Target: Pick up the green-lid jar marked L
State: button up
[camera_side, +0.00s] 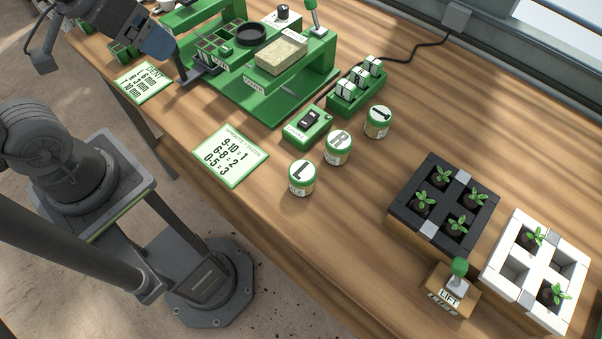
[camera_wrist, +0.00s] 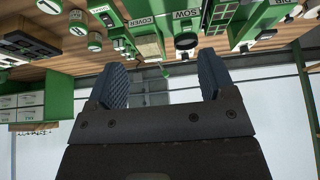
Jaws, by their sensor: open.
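The jar marked L (camera_side: 301,178) stands upright on the wooden bench in the side view, white with a green rim and a black L on its lid. Beside it stand the jar marked R (camera_side: 338,148) and a third jar with a bar-like mark (camera_side: 378,122). My gripper (camera_wrist: 162,78) is open and empty in the wrist view, its two dark fingers wide apart. In the side view it is at the upper left by the green seeder, well away from the jars.
The green seeder machine (camera_side: 262,100) and a small green switch box (camera_side: 308,126) stand behind the jars. A rule card (camera_side: 230,156) lies left of jar L. A black seedling tray (camera_side: 398,199), a white tray (camera_side: 497,262) and a LIFT lever (camera_side: 458,270) are at the right.

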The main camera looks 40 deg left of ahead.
jog(key=shift+o, duration=0.5)
jog(key=n+g, duration=0.6)
jog(key=n, duration=1)
send_over(303, 171)
notch_tip(303, 171, down, 8)
jog(key=f, duration=0.7)
jog(key=shift+w+f, duration=0.25)
jog(key=shift+f, duration=0.15)
jog(key=shift+s+f, duration=0.15)
jog(key=shift+f, duration=1.25)
jog(key=shift+s+f, duration=0.1)
jog(key=shift+f, duration=1.3)
jog(key=shift+c, duration=0.5)
